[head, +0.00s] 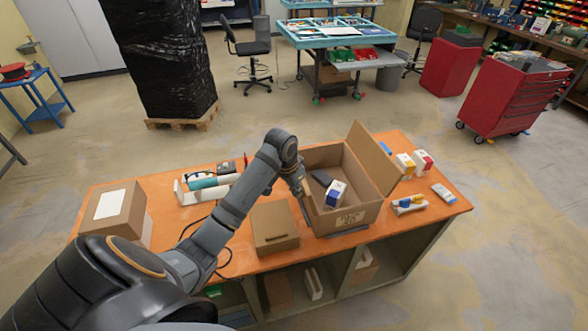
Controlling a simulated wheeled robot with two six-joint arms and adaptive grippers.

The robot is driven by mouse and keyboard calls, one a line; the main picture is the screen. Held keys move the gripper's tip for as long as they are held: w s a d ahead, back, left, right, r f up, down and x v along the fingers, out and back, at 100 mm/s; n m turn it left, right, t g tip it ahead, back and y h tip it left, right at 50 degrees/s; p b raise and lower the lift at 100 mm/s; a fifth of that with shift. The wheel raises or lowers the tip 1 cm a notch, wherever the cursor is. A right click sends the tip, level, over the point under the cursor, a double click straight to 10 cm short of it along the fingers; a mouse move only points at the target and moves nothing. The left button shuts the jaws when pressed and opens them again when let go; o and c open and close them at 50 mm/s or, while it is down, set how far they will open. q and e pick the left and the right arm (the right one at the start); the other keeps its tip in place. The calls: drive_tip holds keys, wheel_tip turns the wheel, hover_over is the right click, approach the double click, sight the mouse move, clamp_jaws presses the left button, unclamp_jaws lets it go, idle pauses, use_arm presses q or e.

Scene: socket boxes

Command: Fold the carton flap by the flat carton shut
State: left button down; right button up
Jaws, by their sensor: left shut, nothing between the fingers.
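An open brown carton (345,218) stands on the orange bench top. A dark item (321,177) and a white-and-blue box (336,193) lie inside it. Its right flap (374,157) stands up and leans outward. The flat carton (273,226) lies closed just left of it. My left gripper (301,193) is shut and empty, pointing down at the open carton's left edge, on the side by the flat carton. The gripper and arm partly hide that edge and its flap, so I cannot tell whether they touch. My right gripper is out of view.
Small boxes (422,161) and a blue-and-yellow item (409,204) lie right of the open carton. A taped carton (116,212) stands at the bench's left end. A teal roll (203,183) and cables lie behind my left arm.

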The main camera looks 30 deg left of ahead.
use_arm(q)
drive_tip(key=w+d, duration=0.6)
drive_tip(key=w, duration=0.1)
idle(0.6)
drive_tip(key=shift+w+d, duration=0.1)
wheel_tip(320, 180, up, 9)
drive_tip(key=shift+p, duration=0.4)
